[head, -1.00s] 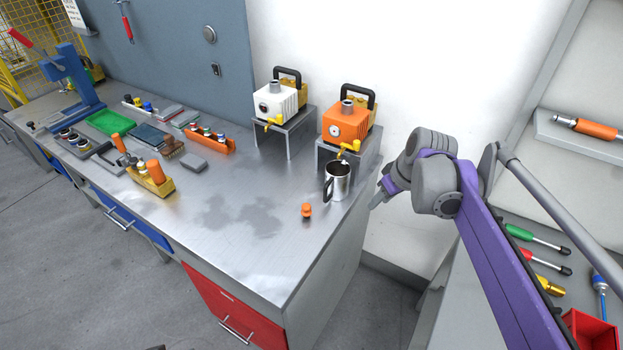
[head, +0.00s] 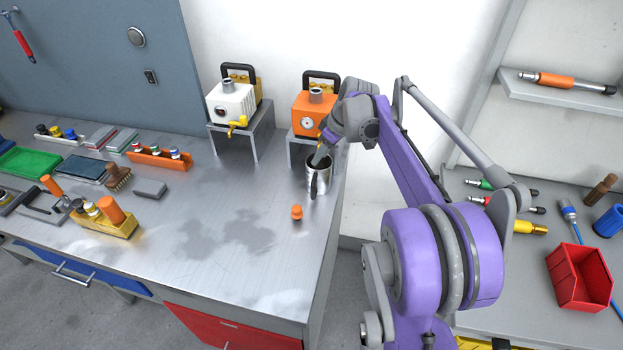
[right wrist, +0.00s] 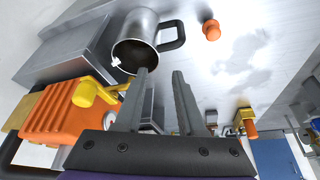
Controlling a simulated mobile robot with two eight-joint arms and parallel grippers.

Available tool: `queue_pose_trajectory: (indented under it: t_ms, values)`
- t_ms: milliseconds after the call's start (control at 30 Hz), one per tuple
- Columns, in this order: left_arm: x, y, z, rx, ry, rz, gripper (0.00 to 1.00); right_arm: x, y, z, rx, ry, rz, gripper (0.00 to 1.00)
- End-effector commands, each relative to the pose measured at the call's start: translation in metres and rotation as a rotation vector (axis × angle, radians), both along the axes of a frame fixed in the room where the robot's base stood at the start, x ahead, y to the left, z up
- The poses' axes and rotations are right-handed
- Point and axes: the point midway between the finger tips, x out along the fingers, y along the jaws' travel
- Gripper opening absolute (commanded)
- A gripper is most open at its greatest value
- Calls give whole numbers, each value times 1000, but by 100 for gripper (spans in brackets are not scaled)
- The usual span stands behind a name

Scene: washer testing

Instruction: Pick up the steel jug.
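The steel jug (head: 320,182) stands upright near the right edge of the metal bench, its dark handle towards me. In the right wrist view the jug (right wrist: 137,24) shows its open mouth, with the handle to the right. My right gripper (head: 321,156) is at the jug's rim. In the right wrist view the right gripper (right wrist: 161,72) is open, with nothing between its fingers. One fingertip overlaps the mouth and the other appears outside the rim. I cannot tell whether either touches. My left gripper is not in view.
An orange pump (head: 313,113) on a metal stand is close behind the jug, and a white pump (head: 232,103) stands farther left. A small orange knob (head: 296,212) lies in front of the jug. The bench's front middle is clear. A red bin (head: 580,277) is at right.

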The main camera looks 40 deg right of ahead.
Motion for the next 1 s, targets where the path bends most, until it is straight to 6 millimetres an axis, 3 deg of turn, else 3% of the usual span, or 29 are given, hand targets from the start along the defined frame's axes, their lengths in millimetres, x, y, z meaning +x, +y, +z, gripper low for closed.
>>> queue_pose_trajectory:
  t_ms: [100, 367, 633, 967, 1000]
  values:
    - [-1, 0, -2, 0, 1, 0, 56, 8, 2, -19, 0, 0, 2, 38]
    - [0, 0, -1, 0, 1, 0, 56, 16, 4, -39, 1, 0, 0, 38]
    - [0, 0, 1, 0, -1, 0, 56, 31, 5, -74, 0, 0, 2, 38]
    - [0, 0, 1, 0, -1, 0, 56, 33, 5, -81, 0, 0, 0, 38]
    - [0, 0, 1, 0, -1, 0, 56, 33, 5, -81, 0, 0, 0, 31]
